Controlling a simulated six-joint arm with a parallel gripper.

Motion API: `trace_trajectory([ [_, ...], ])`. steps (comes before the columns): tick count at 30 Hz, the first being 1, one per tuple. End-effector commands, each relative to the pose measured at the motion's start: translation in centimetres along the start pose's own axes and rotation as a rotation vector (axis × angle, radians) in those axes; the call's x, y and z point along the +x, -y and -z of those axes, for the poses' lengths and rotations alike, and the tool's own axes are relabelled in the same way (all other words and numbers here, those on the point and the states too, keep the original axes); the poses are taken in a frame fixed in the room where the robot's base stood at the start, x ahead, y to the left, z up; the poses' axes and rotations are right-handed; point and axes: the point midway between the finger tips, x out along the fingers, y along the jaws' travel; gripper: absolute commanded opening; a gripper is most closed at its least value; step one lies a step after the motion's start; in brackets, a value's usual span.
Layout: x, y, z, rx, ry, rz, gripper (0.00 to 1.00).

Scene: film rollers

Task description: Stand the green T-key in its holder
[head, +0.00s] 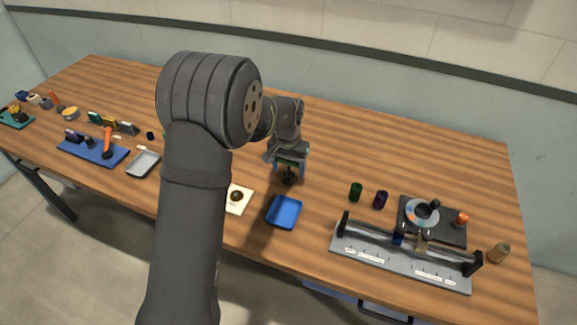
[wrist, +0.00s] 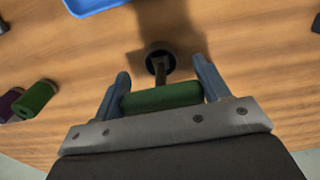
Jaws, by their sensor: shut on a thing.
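My gripper (wrist: 162,88) is shut on the green T-key (wrist: 162,97), with one finger at each end of its green crossbar. The key's dark stem points away from the gripper towards a dark round holder (wrist: 158,58) on the table. The stem's end overlaps the holder's opening in the wrist view; I cannot tell whether it is inside or just above. In the head view my gripper (head: 289,165) hangs low over the table's middle, with the dark holder (head: 288,179) just below it. The key is mostly hidden there.
A blue tray (head: 285,212) lies close in front of the gripper. Green (head: 356,191) and purple (head: 380,199) cylinders stand to the right, beyond them a grey rack (head: 400,265) and a black plate (head: 450,231). A white card (head: 239,199) lies left. The table behind is clear.

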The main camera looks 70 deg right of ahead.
Motion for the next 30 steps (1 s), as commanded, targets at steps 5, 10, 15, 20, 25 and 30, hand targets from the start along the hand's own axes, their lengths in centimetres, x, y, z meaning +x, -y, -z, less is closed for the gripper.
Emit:
trace_trajectory([
  [5, 0.18, -0.01, 0.0, 0.0, 0.0, 0.0, 0.32],
  [10, 0.18, -0.01, 0.0, 0.0, 0.0, 0.0, 0.73],
  [15, 0.18, -0.01, 0.0, 0.0, 0.0, 0.0, 0.94],
  [20, 0.21, -0.01, -0.02, 0.0, 0.0, 0.0, 0.96],
  [25, 0.2, -0.01, -0.01, 0.0, 0.0, 0.0, 1.0],
  [30, -0.13, -0.01, 0.02, 0.0, -0.001, 0.0, 1.0],
])
